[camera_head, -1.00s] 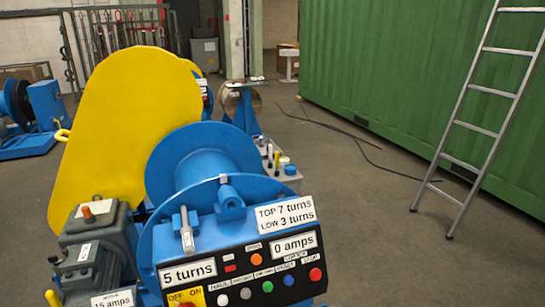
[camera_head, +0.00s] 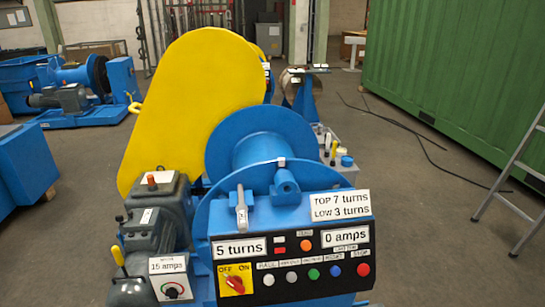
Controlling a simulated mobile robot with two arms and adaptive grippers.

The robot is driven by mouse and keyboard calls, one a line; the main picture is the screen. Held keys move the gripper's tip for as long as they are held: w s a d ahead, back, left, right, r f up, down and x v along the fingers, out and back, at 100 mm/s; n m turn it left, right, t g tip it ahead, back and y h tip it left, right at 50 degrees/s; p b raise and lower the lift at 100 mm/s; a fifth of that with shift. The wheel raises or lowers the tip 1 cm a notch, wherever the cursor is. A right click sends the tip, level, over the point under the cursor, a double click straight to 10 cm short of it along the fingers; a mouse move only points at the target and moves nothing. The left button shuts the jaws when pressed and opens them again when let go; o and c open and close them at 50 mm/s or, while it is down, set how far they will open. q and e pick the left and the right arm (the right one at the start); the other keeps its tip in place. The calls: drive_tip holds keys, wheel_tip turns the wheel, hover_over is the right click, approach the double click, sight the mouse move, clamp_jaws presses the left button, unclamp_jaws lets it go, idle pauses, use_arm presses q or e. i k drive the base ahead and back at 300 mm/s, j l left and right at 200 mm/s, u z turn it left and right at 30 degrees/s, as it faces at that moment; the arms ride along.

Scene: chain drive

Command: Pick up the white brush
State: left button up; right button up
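I cannot make out a white brush for certain. Several small upright items, white, yellow and dark, stand with a blue-capped container (camera_head: 346,161) on a grey surface beyond the blue drum (camera_head: 262,145). They are too small to tell whether one is the brush. Neither of my grippers is in view.
A blue winch with a yellow guard (camera_head: 185,105) and a black control panel (camera_head: 290,268) fills the middle. A grey motor (camera_head: 155,215) sits at its left. A green container (camera_head: 455,85) and a ladder (camera_head: 515,190) stand right. Floor between is clear except for a cable (camera_head: 420,140).

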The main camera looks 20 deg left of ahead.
sight(328, 139)
drive_tip(key=i+l+z, duration=0.15)
drive_tip(key=i+z, duration=0.45)
drive_tip(key=z, duration=0.15)
drive_tip(key=i+z, duration=0.35)
drive_tip(key=i+l+z, duration=0.1)
drive_tip(key=i+z, duration=0.35)
drive_tip(key=i, duration=1.05)
drive_tip(key=i+j+u, duration=0.15)
drive_tip(key=i+u, duration=0.25)
drive_tip(key=i+j+u, duration=0.1)
drive_tip(key=i+u, duration=0.2)
drive_tip(key=u, duration=0.15)
drive_tip(key=i+l+u, duration=0.1)
drive_tip(key=i+u, duration=0.3)
drive_tip(key=i+l+u, duration=0.15)
drive_tip(key=i+u, duration=0.5)
drive_tip(key=i, duration=0.2)
drive_tip(key=i+u, duration=0.25)
drive_tip(key=i, duration=0.2)
drive_tip(key=i+l+u, duration=0.25)
drive_tip(key=i, duration=0.15)
drive_tip(key=i+l+u, duration=0.25)
drive_tip(key=i, duration=0.2)
drive_tip(key=j, duration=0.1)
